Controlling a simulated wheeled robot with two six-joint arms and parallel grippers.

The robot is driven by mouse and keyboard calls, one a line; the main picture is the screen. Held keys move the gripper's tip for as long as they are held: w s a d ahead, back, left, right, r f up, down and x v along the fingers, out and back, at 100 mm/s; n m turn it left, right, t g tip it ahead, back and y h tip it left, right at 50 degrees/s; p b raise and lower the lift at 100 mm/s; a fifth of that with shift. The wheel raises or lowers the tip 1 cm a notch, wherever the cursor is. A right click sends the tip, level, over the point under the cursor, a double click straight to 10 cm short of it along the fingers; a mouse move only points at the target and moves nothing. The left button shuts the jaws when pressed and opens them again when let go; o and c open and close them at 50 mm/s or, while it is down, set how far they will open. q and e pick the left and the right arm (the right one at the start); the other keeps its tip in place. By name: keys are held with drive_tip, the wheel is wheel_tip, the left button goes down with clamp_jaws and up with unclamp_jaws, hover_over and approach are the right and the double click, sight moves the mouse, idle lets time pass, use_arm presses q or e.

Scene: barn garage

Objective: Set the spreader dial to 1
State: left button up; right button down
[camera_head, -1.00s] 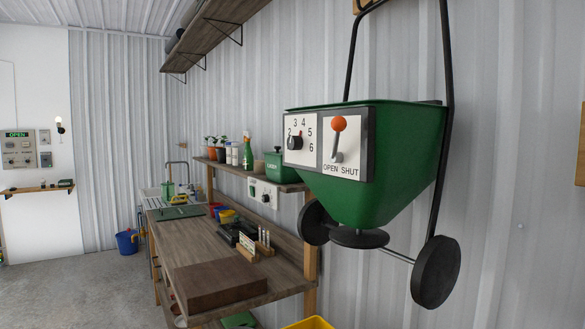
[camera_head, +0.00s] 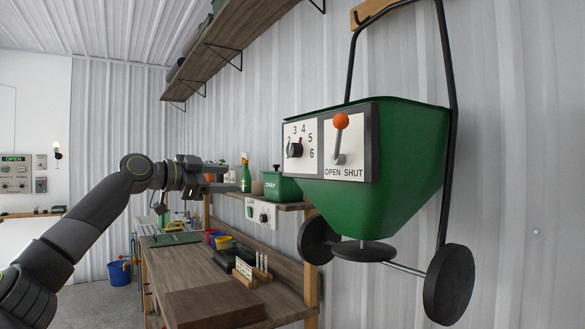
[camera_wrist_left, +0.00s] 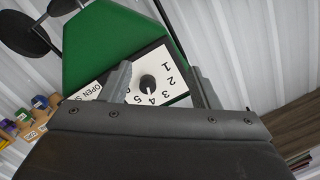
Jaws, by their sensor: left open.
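The green spreader (camera_head: 385,150) hangs on the corrugated wall. Its white panel holds a dark round dial (camera_head: 294,150) with numbers around it; the dial's pointer is too small to read. Beside the dial is a lever with an orange knob (camera_head: 341,121) above the words OPEN and SHUT. My left gripper (camera_head: 226,176) is in the air left of the panel, apart from it. In the left wrist view the dial (camera_wrist_left: 147,82) appears between the open, empty fingers, and the number 1 is readable upside down. My right gripper is not in view.
A wooden workbench (camera_head: 222,275) stands below, with a brown block (camera_head: 214,305) near its front. A shelf (camera_head: 293,206) with a green box (camera_head: 281,186) and a spray bottle (camera_head: 246,177) lies behind my gripper. The space between gripper and panel looks clear.

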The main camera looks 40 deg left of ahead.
use_arm(q)
drive_tip(key=s+d+r+m+h, duration=0.25)
drive_tip(key=s+d+r, duration=0.2)
drive_tip(key=r, duration=0.25)
drive_tip(key=p, duration=1.9)
approach(290, 150)
drive_tip(key=x, duration=0.6)
drive_tip(key=shift+w+d+r, duration=0.1)
drive_tip(key=shift+w+r, duration=0.1)
drive_tip(key=shift+r, duration=0.05)
drive_tip(key=shift+p+x, duration=0.65)
drive_tip(key=shift+x, duration=0.1)
drive_tip(key=shift+w+d+f+p, duration=0.15)
drive_tip(key=shift+w+f+p, duration=0.15)
drive_tip(key=shift+w, duration=0.35)
drive_tip(key=c, duration=1)
